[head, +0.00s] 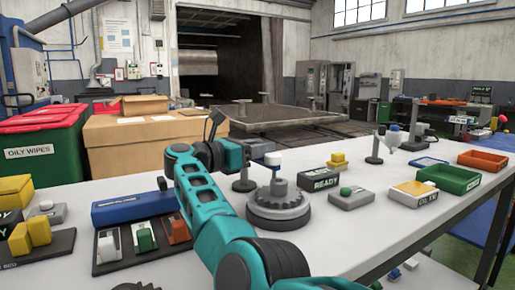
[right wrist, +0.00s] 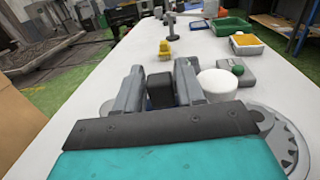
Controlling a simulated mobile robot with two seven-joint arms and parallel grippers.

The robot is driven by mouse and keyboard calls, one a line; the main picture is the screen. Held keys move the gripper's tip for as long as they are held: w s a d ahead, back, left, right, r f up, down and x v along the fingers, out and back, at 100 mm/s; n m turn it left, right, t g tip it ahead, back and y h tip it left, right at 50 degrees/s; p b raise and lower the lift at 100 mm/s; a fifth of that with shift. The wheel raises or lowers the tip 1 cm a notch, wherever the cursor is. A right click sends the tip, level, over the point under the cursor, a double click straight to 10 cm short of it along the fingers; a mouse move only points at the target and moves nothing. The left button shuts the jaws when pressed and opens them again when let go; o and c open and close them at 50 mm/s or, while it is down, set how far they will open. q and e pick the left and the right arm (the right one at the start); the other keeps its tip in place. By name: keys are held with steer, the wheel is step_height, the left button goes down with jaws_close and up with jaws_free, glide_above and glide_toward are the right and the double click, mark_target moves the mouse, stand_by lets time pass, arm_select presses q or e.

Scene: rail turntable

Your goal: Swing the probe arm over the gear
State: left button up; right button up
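The gear (head: 278,212) is a dark grey toothed disc with a raised hub, on the white table. It shows in part at the right of the right wrist view (right wrist: 285,150). The probe arm's dark post (head: 244,183) stands behind and left of the gear. Its white end (head: 273,159) hangs above the gear's hub, and shows as a white round cap in the right wrist view (right wrist: 217,85). My right gripper (head: 259,150) is at the post top. Its grey fingers (right wrist: 160,88) close against a dark block, seemingly part of the probe arm. My left gripper is out of view.
A READY box (head: 320,180), a grey box with a green button (head: 351,197) and a yellow-topped box (head: 413,194) stand right of the gear. A second stand (head: 375,150) and green tray (head: 449,179) lie beyond. A blue case (head: 135,207) and dark rack (head: 110,262) are left.

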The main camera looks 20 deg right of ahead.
steer(key=p+v, duration=0.1)
steer(key=v, duration=0.6)
steer(key=shift+a, duration=0.25)
